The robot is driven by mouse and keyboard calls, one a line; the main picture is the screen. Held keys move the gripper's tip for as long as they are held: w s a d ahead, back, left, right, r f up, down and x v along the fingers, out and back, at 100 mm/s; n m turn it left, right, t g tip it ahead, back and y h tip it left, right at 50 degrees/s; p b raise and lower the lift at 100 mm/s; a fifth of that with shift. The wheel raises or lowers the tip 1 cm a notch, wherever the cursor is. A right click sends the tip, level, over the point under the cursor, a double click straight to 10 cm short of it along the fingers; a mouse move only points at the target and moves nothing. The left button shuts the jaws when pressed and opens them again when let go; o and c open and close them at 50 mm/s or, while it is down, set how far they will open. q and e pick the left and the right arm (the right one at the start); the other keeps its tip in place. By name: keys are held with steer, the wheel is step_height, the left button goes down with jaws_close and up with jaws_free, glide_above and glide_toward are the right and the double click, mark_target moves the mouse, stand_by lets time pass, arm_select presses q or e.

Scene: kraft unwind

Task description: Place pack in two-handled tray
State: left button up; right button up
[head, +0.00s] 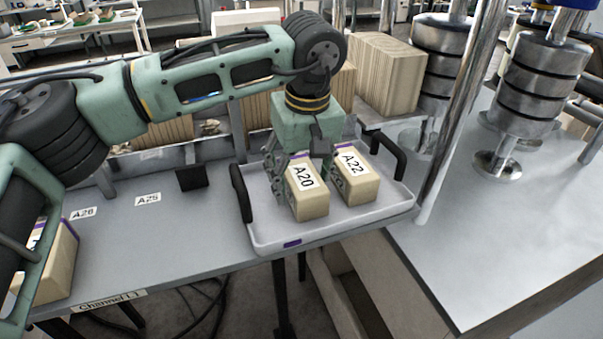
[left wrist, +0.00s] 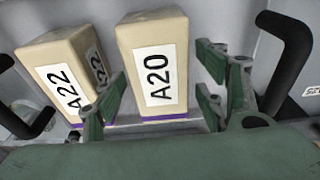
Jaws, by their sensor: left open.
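The two-handled tray (head: 265,235) is a shallow pale tray with a black handle at each end. Two beige packs lie inside it side by side: pack A20 (head: 312,205) on the left and pack A22 (head: 362,188) on the right. My left gripper (head: 290,183) reaches down into the tray at pack A20. In the left wrist view its green fingers (left wrist: 160,108) are apart, one on each side of pack A20 (left wrist: 155,50), and pack A22 (left wrist: 65,65) lies left of them. I cannot tell whether the fingers touch the pack. My right gripper is out of view.
Another beige pack (head: 60,265) stands at the left end of the grey bench, near label A26 (head: 82,213). A black block (head: 193,178) sits near label A25. A metal post (head: 460,110) rises by the tray's right end. Stacked metal rollers stand on the right table (head: 500,240).

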mark_target(305, 179)
arm_select(q)
step_height(305, 179, up, 12)
steer(key=s+b, duration=0.1)
steer(key=b, duration=0.1)
steer(key=shift+s+d, duration=0.3)
steer(key=shift+s, duration=0.05)
stand_by(1.2)
